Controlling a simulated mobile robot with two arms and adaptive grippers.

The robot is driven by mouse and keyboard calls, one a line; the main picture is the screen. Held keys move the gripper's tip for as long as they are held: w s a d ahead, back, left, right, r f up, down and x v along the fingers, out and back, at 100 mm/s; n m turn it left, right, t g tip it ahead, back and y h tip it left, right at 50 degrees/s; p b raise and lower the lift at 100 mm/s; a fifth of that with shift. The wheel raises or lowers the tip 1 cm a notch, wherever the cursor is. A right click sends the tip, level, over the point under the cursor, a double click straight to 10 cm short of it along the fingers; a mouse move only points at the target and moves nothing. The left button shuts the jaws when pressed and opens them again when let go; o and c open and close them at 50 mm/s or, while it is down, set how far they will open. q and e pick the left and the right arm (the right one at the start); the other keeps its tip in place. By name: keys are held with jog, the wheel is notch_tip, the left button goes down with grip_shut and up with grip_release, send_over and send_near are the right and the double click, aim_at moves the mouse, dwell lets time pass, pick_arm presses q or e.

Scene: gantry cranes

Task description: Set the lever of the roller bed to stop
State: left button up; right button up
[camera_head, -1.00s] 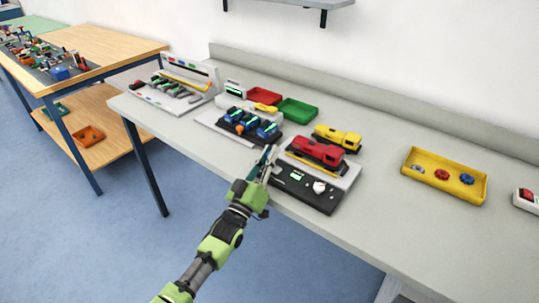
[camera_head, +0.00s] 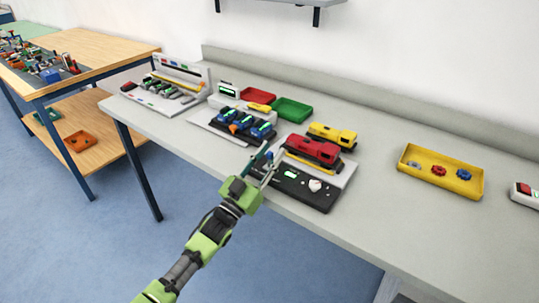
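My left gripper (camera_head: 268,163) reaches in from below, at the left edge of a black control panel (camera_head: 300,188) with a small lit display and a white knob (camera_head: 315,185). Its two slim fingers look apart, with nothing seen between them. Behind the panel, a red vehicle (camera_head: 313,149) and a yellow vehicle (camera_head: 333,136) stand on a white base. To the left is a white unit with several blue roller-like parts (camera_head: 237,124) and an orange piece. I cannot tell for sure which unit is the roller bed, or make out its lever. My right gripper is not in view.
Red (camera_head: 258,96) and green (camera_head: 292,109) trays stand behind the units. A white rack (camera_head: 184,75) is at the far left of the grey table. A yellow tray (camera_head: 441,184) lies at right. The table between the panel and yellow tray is clear.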

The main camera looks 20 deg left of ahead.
pick_arm(q)
jog(key=shift+s+f, duration=0.1)
jog(key=v, duration=1.1)
jog(key=shift+s+a+f, duration=0.15)
jog(key=shift+s+f, duration=0.05)
jog(key=shift+s, duration=0.1)
